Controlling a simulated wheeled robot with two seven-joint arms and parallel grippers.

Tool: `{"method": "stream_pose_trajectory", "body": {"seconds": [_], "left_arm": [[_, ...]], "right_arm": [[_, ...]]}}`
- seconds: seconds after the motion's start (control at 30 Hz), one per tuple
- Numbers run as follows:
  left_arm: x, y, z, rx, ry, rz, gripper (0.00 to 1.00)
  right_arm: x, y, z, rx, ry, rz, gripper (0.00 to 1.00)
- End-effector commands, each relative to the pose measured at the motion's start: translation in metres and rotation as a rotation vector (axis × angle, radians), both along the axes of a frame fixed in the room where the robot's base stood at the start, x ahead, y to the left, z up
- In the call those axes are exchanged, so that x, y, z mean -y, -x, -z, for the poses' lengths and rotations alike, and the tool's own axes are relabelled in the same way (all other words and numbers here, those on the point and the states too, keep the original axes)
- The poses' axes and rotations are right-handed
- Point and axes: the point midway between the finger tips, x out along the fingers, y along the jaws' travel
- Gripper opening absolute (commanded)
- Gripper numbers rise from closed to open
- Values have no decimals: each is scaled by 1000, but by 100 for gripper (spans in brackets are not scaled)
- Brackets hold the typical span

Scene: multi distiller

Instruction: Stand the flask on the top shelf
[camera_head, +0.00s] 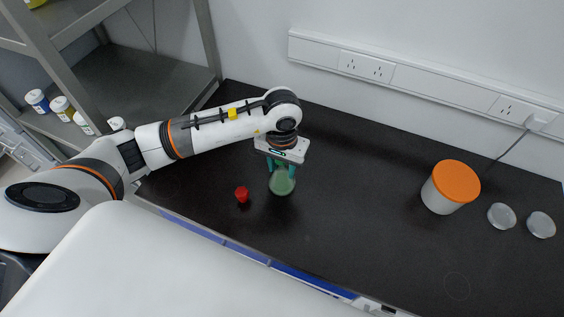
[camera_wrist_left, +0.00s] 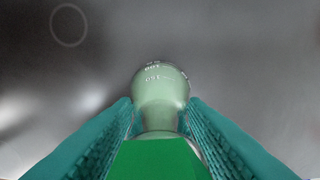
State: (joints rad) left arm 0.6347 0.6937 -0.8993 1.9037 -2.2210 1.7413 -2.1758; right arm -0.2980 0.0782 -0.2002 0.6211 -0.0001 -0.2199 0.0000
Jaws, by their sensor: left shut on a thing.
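The flask (camera_head: 282,183) is greenish and see-through, and it is on or just above the black worktop, upright as far as I can tell. My left gripper (camera_head: 281,166) comes down on it from above and is shut on its upper part. In the left wrist view the flask (camera_wrist_left: 160,100) shows between the two teal fingers, with markings on its side and a green top nearest the camera. The top shelf (camera_head: 62,42) belongs to a grey metal rack at the upper left. My right gripper is not in view.
A small red object (camera_head: 242,194) is on the worktop left of the flask. A white tub with an orange lid (camera_head: 456,181) and two clear round dishes (camera_head: 502,216) are at the right. Several bottles (camera_head: 62,107) stand on a lower rack shelf. The middle of the worktop (camera_head: 350,190) is free.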

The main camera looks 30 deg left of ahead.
Motion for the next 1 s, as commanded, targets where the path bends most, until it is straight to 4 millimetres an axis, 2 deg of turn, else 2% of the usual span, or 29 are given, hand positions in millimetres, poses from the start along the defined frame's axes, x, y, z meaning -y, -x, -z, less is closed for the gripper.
{"method": "stream_pose_trajectory", "body": {"seconds": [0.3,0.33,0.47,0.73,0.83,0.87,1.0], "left_arm": [[0,0,3,1,1,0,0],[0,0,3,1,1,0,41],[0,0,2,0,1,0,61],[0,0,1,0,1,0,61],[0,0,-4,0,1,-1,61],[0,-1,-4,3,2,0,61],[0,-2,-27,8,2,2,61]], "right_arm": [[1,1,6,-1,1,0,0],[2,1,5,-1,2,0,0],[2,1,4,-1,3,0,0],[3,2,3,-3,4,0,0],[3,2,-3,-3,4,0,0],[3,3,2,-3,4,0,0],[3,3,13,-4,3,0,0]]}}
